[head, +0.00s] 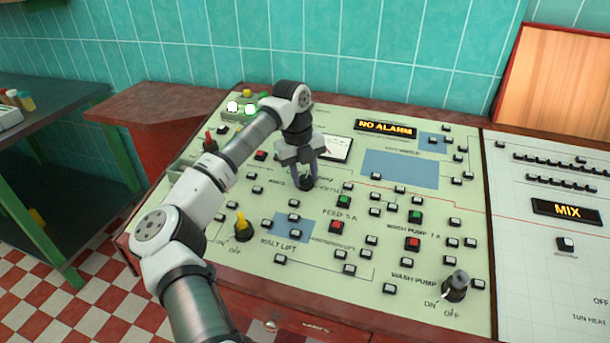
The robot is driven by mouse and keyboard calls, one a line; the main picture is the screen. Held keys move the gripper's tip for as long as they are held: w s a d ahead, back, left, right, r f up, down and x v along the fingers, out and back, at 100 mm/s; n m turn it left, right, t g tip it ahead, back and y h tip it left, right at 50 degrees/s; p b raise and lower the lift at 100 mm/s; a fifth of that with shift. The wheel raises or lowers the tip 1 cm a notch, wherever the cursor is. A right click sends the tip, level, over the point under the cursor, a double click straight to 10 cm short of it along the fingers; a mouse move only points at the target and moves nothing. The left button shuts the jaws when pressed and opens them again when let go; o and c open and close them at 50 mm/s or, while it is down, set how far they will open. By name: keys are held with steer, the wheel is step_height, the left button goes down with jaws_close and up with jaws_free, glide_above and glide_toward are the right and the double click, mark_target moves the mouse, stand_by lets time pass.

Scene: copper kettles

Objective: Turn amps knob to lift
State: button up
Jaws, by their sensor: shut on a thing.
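A pale green control panel (330,262) slopes up in front of me in the head view. My gripper (304,180) points down at the panel's upper middle, just below a white meter (336,148). Its fingers are shut on a small dark knob (306,184). The fingers hide most of this knob, so I cannot read which way it points. The lettering beside it is too small to read, so I cannot confirm that it is the amps knob.
A yellow-topped knob (242,228) stands at the lower left by "MALT LIFT", and a grey-topped knob (456,286) at the lower right. Several small buttons cover the panel. A "NO ALARM" display (385,128) is at the back. A white panel (540,260) adjoins on the right.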

steer(key=n+b, duration=0.1)
steer(key=n, duration=0.4)
steer(key=shift+a+t+h+b, duration=0.2)
steer(key=shift+t+h+b, duration=0.2)
steer(key=shift+s+n+t+b, duration=0.1)
steer(key=shift+n+t+b, duration=0.2)
steer(key=shift+n+b, duration=1.45)
steer(key=shift+n+p, duration=0.7)
steer(key=shift+n, duration=0.15)
steer(key=o, duration=1)
steer(key=v, duration=0.4)
steer(key=b+v, duration=0.1)
steer(key=v, duration=0.9)
steer(key=shift+a+f, duration=0.15)
steer(key=shift+a, duration=0.15)
